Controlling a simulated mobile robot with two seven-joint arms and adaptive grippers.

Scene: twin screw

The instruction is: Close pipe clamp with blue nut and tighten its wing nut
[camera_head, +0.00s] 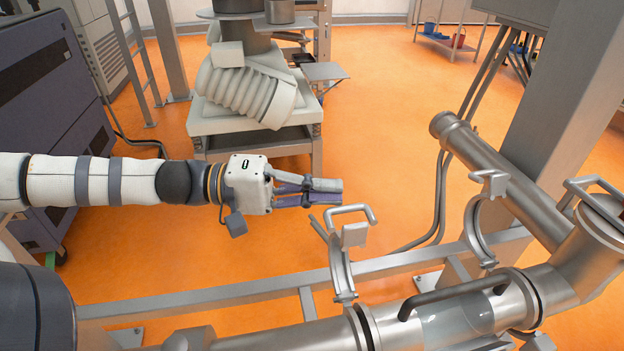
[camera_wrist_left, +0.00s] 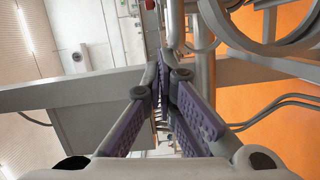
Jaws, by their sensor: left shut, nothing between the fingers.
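My left gripper (camera_head: 332,192) reaches in from the left in the head view, with its purple-padded fingers together and nothing between them. In the left wrist view its fingertips (camera_wrist_left: 168,75) also meet. An open metal pipe clamp (camera_head: 343,268) stands up just right of and below the fingertips, with a bent handle at its top; the gripper looks apart from it. A second open clamp (camera_head: 477,232) stands farther right, its handle at the top. No blue nut can be made out on either clamp. My right gripper is not in view.
A steel pipe with a clear section (camera_head: 460,322) runs along the bottom right. A grey pipe (camera_head: 500,178) slants behind it, beside a thick column (camera_head: 572,110). A grey frame rail (camera_head: 225,299) crosses below the gripper. A machine on a stand (camera_head: 250,125) is behind the arm.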

